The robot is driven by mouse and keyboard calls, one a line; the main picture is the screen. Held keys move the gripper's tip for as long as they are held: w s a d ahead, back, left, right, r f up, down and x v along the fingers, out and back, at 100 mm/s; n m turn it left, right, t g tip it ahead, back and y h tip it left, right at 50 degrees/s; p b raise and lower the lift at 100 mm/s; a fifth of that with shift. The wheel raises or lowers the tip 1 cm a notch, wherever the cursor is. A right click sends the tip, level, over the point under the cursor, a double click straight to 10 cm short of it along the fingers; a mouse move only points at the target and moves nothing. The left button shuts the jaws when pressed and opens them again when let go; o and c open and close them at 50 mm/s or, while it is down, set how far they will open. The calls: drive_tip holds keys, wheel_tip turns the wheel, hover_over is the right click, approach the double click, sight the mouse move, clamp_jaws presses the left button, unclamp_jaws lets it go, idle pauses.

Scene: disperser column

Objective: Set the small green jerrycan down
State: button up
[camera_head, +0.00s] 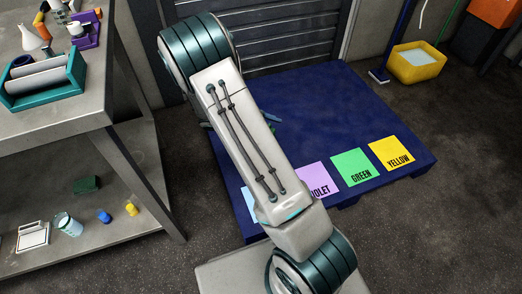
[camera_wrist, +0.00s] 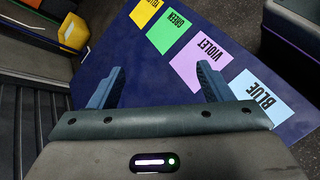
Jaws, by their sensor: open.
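My gripper (camera_wrist: 160,72) is open in the wrist view, with its two blue-grey fingers apart and nothing between them. It is over the dark blue platform (camera_wrist: 135,50), which also shows in the head view (camera_head: 310,95). In the head view my arm hides most of the gripper. I see no small green jerrycan that I can make out for sure. On the platform's edge lie a green card (camera_head: 354,167), a yellow card (camera_head: 390,153), a violet card (camera_head: 314,178) and a partly hidden blue card (camera_wrist: 260,97).
A grey workbench (camera_head: 130,112) stands at the left, with a teal rack (camera_head: 45,92) on top and a small dark green object (camera_head: 87,184) on its lower shelf. A yellow bucket (camera_head: 417,68) stands beyond the platform at the right. The platform's far right part is clear.

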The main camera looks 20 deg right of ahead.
drive_tip(key=s+a+r+m+t+y, duration=0.1)
drive_tip(key=s+a+r+m+y, duration=0.3)
drive_tip(key=s+r, duration=0.5)
drive_tip(key=s+a+r+m+t+y, duration=0.2)
drive_tip(key=s+a+r+m+y, duration=0.2)
drive_tip(key=s+a+r+y, duration=0.3)
wheel_tip(320, 180, up, 2)
drive_tip(key=s, duration=0.3)
drive_tip(key=shift+r+m, duration=0.2)
drive_tip(key=shift+m, duration=0.1)
drive_tip(key=shift+w, duration=0.1)
wheel_tip(320, 180, up, 36)
drive_tip(key=t+p, duration=0.2)
drive_tip(key=p, duration=3.1)
drive_tip(key=shift+d, duration=0.25)
